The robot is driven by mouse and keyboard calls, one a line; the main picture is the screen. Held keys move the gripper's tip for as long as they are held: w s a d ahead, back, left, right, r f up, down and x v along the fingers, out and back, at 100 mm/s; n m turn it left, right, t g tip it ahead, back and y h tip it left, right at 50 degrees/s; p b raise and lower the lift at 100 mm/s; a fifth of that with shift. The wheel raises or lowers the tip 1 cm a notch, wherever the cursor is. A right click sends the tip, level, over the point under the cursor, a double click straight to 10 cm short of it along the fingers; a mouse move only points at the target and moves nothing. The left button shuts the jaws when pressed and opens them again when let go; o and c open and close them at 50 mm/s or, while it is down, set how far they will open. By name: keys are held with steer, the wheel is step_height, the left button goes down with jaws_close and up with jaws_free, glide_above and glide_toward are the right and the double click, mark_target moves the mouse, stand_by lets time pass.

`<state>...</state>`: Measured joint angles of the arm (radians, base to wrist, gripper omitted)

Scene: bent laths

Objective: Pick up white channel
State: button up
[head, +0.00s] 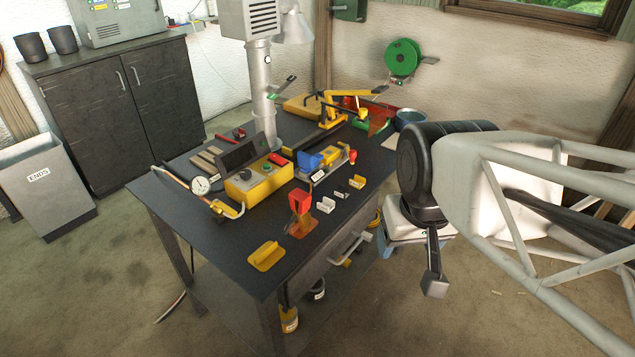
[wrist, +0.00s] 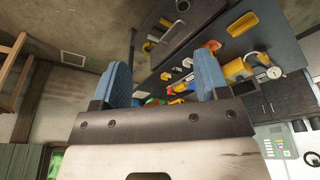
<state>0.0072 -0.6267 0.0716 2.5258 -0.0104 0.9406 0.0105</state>
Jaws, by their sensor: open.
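The white channel (head: 326,204) is a small pale piece lying on the dark bench top, near its right front edge, just right of the red-orange stand. It also shows small in the wrist view (wrist: 187,63), beyond my fingertips. My gripper (wrist: 160,70) is open and empty, with its two blue fingers apart. In the head view my gripper (head: 413,247) is to the right of the bench, apart from the channel and partly hidden by my arm.
A yellow piece (head: 266,256) lies near the front corner. A yellow gauge box (head: 258,182) stands farther back.

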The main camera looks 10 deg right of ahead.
steer(key=w+a+n, duration=0.1)
steer(key=w+n, duration=0.2)
steer(key=w, duration=1)
steer(key=n+g, duration=0.3)
steer(key=n, duration=0.4)
glide_toward(325, 200)
steer(key=shift+s+a+f, duration=0.1)
steer(key=shift+s+f, duration=0.1)
steer(key=shift+s, duration=0.25)
steer(key=shift+s+f, duration=0.25)
steer(key=shift+s, duration=0.2)
steer(key=shift+f, duration=1.3)
steer(key=shift+f, duration=2.6)
